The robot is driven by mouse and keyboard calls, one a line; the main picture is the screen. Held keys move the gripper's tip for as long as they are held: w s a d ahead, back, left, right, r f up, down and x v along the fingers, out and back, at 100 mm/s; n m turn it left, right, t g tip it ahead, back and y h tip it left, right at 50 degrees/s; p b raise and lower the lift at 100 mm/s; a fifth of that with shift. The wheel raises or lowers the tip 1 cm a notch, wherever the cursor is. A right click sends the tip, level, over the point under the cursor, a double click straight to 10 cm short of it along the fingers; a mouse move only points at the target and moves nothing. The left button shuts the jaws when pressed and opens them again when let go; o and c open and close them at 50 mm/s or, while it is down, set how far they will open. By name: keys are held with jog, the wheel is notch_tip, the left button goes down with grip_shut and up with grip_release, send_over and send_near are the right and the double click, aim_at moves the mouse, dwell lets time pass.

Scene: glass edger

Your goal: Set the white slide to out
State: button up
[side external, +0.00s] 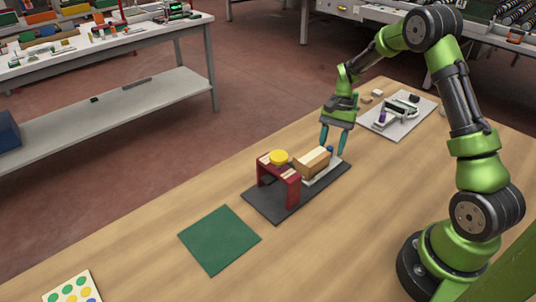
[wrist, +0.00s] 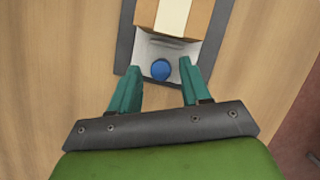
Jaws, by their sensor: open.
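The white slide (side external: 324,176) lies on a dark base plate (side external: 264,203), with a brown block (side external: 311,162) with a cream strip resting on it. In the wrist view, the slide (wrist: 184,52) shows its near end with a round blue knob (wrist: 161,69). The block covers the rest there. My gripper (side external: 335,152) is open at the knob end, fingers pointing down. In the wrist view its teal fingers stand left and right of the knob, apart from it. I cannot tell their exact height relative to the knob.
A red arch (side external: 291,190) with a yellow disc (side external: 279,157) on top stands over the plate's other end. A green mat (side external: 219,239) and a card with coloured dots (side external: 73,290) lie front left. A grey board (side external: 398,117) with parts lies behind my gripper. Bare wood surrounds the plate.

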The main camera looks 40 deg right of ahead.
jog(key=v, duration=1.7)
jog(key=shift+w+d+f, duration=0.1)
jog(key=s+a+r+n+t+h, duration=0.1)
jog(key=s+a+r+n+t, duration=0.2)
jog(key=s+a, duration=0.6)
jog(key=s+a+r+n+t+h, duration=0.1)
jog(key=s+a+r+n+t, duration=0.2)
jog(key=s+a, duration=0.6)
jog(key=a+n+t, duration=0.2)
jog(key=a+n, duration=0.1)
jog(key=a, duration=0.1)
jog(key=shift+t, duration=0.4)
